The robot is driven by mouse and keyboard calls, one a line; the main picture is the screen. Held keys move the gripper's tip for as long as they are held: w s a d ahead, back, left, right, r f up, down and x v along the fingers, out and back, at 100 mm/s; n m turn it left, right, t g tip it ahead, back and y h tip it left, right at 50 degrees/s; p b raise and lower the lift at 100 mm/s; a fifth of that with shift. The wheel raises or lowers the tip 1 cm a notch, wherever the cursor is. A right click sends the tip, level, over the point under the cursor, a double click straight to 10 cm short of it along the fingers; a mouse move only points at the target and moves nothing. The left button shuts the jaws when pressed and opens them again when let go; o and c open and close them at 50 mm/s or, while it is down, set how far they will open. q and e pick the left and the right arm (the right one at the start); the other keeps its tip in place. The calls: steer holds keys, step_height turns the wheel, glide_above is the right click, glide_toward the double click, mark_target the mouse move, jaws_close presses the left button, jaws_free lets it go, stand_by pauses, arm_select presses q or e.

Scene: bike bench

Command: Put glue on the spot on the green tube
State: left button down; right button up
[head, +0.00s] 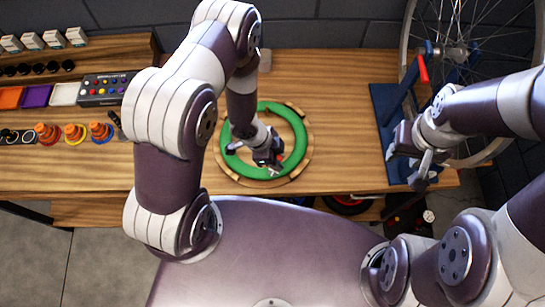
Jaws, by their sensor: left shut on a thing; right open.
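The green tube (301,135) lies as a ring on a round wooden holder (304,112) on the bench. My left gripper (272,164) reaches down over the inner right-lower part of the ring. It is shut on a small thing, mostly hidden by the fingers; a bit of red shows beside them. I cannot tell whether this thing touches the tube. The spot on the tube cannot be made out. My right gripper (424,172) is open and empty near the bench's front right edge, well apart from the tube.
A wheel (487,152) stands in a blue stand (385,105) at the right. The bench top (345,130) is clear right of the ring.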

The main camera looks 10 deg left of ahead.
arm_select(q)
steer(key=shift+d, duration=0.15)
steer(key=shift+s+a+f, duration=0.1)
steer(key=shift+s+a, duration=0.2)
steer(key=shift+a, duration=0.2)
steer(key=shift+s+a, duration=0.25)
steer(key=shift+a, duration=0.2)
steer(key=shift+w+d, duration=0.1)
steer(key=shift+d, duration=0.05)
steer(key=shift+w+d, duration=0.2)
steer(key=shift+d, duration=0.15)
steer(key=shift+w+d, duration=0.25)
steer(key=shift+d, duration=0.2)
steer(key=shift+a, duration=0.1)
